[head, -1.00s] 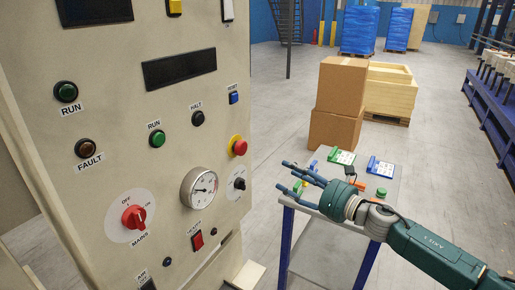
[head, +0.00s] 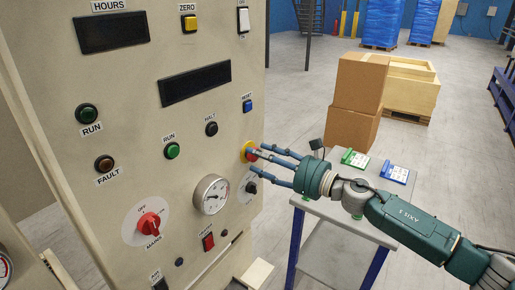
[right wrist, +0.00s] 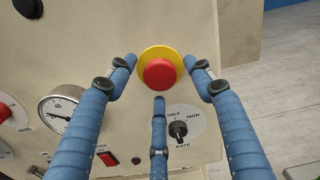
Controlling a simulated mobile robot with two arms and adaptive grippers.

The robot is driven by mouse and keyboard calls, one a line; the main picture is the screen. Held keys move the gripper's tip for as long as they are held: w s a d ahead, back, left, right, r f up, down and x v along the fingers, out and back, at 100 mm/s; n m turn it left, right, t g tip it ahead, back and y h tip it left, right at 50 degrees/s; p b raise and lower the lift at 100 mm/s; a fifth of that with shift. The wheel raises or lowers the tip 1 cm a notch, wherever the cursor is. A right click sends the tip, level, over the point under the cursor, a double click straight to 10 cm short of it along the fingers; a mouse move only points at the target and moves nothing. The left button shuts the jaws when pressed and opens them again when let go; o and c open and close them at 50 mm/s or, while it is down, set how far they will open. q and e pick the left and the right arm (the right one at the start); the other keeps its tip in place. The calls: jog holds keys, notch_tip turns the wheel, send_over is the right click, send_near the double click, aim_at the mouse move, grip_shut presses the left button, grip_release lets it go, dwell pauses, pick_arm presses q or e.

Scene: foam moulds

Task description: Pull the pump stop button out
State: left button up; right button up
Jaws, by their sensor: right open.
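The red mushroom button on a yellow collar (head: 246,152) sits near the right edge of the beige control panel (head: 190,120). I take it for the pump stop button; no label for it is readable. In the right wrist view the button (right wrist: 159,74) faces me, uncovered. My right gripper (head: 259,156) is open, its three blue fingers pointing left at the panel. In the wrist view two fingertips flank the button left and right, and the third is below it. I cannot tell whether any finger touches it. My left gripper is not in view.
Below the button is a black rate knob (right wrist: 178,129), close to the lower finger. A round gauge (head: 210,195), a red mains switch (head: 149,225) and a blue reset button (head: 247,106) are nearby. A grey side table (head: 335,240) stands under my right arm.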

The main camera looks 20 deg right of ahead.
jog(key=shift+w+a, duration=0.4)
jog(key=shift+w, duration=0.15)
jog(key=c, duration=1.3)
jog(key=shift+s+d+f+b, duration=0.25)
jog(key=shift+s+f+b, duration=0.05)
jog(key=shift+s+b, duration=0.05)
jog(key=shift+s+d+b, duration=0.2)
jog(key=shift+s+b, duration=0.1)
jog(key=shift+r, duration=0.2)
jog(key=o, duration=1.1)
jog(key=shift+o, duration=1)
jog(key=shift+s+d, duration=0.15)
